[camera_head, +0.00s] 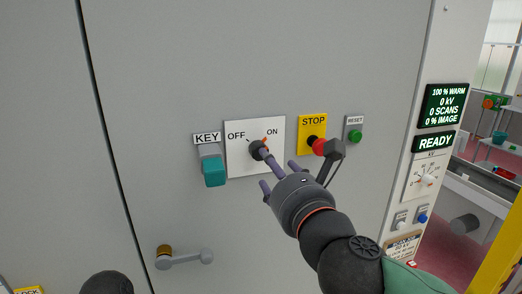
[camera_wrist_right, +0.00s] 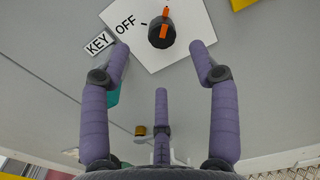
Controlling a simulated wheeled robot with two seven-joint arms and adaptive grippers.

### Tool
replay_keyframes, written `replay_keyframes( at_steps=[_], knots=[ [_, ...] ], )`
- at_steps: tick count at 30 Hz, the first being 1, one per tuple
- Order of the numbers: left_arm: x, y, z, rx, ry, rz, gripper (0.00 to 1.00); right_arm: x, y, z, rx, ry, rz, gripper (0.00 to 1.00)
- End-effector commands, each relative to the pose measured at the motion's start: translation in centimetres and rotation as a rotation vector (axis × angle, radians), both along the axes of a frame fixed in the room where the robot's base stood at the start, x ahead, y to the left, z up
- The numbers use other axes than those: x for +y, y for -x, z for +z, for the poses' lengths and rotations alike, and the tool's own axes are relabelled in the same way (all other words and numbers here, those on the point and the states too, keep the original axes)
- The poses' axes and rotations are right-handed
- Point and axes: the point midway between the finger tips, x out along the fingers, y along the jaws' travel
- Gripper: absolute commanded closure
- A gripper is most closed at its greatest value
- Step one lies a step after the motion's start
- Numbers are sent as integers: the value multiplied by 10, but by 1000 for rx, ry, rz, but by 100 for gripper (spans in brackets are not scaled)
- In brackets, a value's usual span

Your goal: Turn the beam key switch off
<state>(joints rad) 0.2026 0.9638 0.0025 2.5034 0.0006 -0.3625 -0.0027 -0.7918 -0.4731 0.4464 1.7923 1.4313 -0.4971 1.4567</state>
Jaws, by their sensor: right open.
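The beam key switch is a dark round knob (camera_head: 258,149) on a white plate (camera_head: 240,165) marked OFF and ON. Its orange pointer leans toward the ON side in the head view. In the right wrist view the knob (camera_wrist_right: 161,33) shows its orange bar pointing up, away from the OFF label at left. My right gripper (camera_head: 276,171) is in front of the plate, just below and right of the knob; one finger overlaps the knob's edge in the head view. In the wrist view its purple fingers (camera_wrist_right: 160,52) are spread, with nothing between them. Contact cannot be told.
A teal key piece (camera_head: 214,172) hangs under the KEY label, left of the plate. A red STOP button (camera_head: 320,147) on a yellow plate and a green RESET button (camera_head: 355,136) are at right. A door handle (camera_head: 186,257) is below left. A READY display (camera_head: 434,142) stands right.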

Motion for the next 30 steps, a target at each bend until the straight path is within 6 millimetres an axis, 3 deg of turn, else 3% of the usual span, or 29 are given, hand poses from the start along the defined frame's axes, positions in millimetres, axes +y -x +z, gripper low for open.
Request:
replay_keyframes(
  at_steps=[6,12,18,28,30],
  knots=[
    [0,0,-3,0,0,0,60,12,-40,-2,1,6,-2,39],
    [0,0,-3,0,0,0,60,22,-67,-1,1,6,-1,39],
    [0,0,-3,0,0,0,60,26,-81,-1,0,4,-1,39],
    [0,0,-3,0,0,0,60,27,-83,-1,-1,5,0,39],
    [0,0,-3,0,0,0,60,27,-83,-1,-1,5,0,58]
  ],
)
